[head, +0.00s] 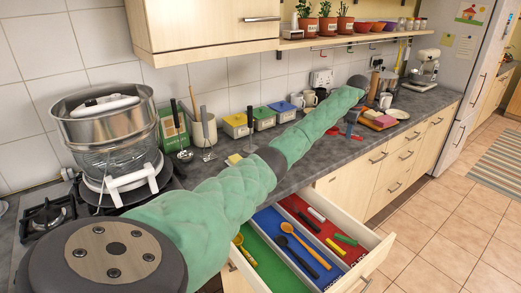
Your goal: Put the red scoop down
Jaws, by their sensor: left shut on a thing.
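My left arm reaches from the lower left across the counter. My left gripper (351,122) is small and dark at its far end, over the counter. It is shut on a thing. A small red part (334,131), likely the red scoop, shows beside the gripper, low over the counter; its full shape is too small to make out. I cannot tell whether it touches the counter. My right gripper is not in view.
An open drawer (376,246) below has green, blue and red sections holding spoons and other utensils. Yellow, green and blue boxes (264,118) stand along the wall. A board with food (379,121) and a plate (397,114) lie beyond the gripper.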

